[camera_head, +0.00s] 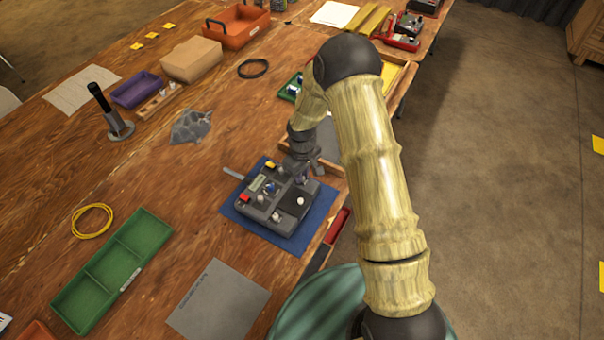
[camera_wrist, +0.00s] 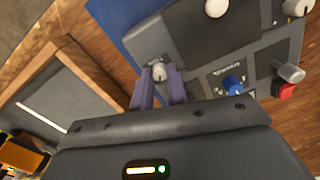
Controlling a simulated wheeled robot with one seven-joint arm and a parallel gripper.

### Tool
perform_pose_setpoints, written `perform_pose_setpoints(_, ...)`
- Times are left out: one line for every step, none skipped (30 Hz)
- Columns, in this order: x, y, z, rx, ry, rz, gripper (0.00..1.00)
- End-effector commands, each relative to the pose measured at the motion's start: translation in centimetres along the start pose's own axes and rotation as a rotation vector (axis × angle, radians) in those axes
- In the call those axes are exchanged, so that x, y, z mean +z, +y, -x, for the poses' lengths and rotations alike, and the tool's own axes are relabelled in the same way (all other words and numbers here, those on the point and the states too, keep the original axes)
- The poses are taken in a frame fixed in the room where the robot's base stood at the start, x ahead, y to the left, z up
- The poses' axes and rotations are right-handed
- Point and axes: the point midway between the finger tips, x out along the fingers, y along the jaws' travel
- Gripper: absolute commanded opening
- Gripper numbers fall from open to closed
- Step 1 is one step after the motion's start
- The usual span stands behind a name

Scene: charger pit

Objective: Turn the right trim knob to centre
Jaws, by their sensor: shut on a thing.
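The grey control box (camera_head: 262,213) lies on a blue mat (camera_head: 311,226) on the wooden bench. My gripper (camera_head: 303,179) is at the box's far right corner in the head view. In the wrist view, my gripper (camera_wrist: 160,85) has its two purple fingers on either side of a pale grey knob (camera_wrist: 160,73), the trim knob, and is shut on it. Small lettering shows by the knob but is hard to read. The fingers hide the knob's sides, and I cannot tell which way it points.
A blue switch (camera_wrist: 232,85), a grey lever (camera_wrist: 290,73) and a red button (camera_wrist: 284,91) are on the box near my gripper. A wooden-edged tray (camera_wrist: 66,88) lies beside it. A green tray (camera_head: 112,270) and a grey sheet (camera_head: 219,302) lie nearer on the bench.

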Motion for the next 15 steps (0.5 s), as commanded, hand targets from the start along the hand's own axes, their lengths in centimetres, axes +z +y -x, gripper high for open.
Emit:
perform_pose_setpoints(-0.02,-0.01,0.04,-0.001,0.001,0.035,0.0)
perform_pose_setpoints(-0.02,-0.01,0.04,-0.001,0.001,0.061,0.0)
perform_pose_setpoints(-0.02,-0.01,0.05,-0.001,0.001,0.094,0.0)
perform_pose_setpoints(-0.01,-0.01,0.05,-0.001,0.001,0.12,0.0)
perform_pose_setpoints(-0.02,-0.01,0.06,-0.001,0.001,0.147,0.0)
perform_pose_setpoints(-0.03,-0.03,0.07,-0.001,0.001,0.181,0.0)
perform_pose_setpoints(-0.03,-0.04,0.07,-0.001,0.001,0.207,0.0)
perform_pose_setpoints(-0.02,-0.02,0.08,-0.001,0.001,0.233,0.0)
perform_pose_setpoints(-0.01,0.0,0.09,-0.001,0.001,0.265,0.0)
perform_pose_setpoints(-0.01,0.01,0.1,-0.001,0.001,0.291,0.0)
perform_pose_setpoints(-0.02,0.01,0.1,0.0,0.001,0.315,0.0)
perform_pose_setpoints(-0.04,-0.02,0.11,-0.001,0.001,0.346,0.0)
perform_pose_setpoints(-0.05,-0.03,0.12,-0.001,0.002,0.367,0.0)
perform_pose_setpoints(-0.05,-0.03,0.12,0.0,0.002,0.39,0.0)
perform_pose_setpoints(-0.05,-0.02,0.12,0.0,0.002,0.414,0.0)
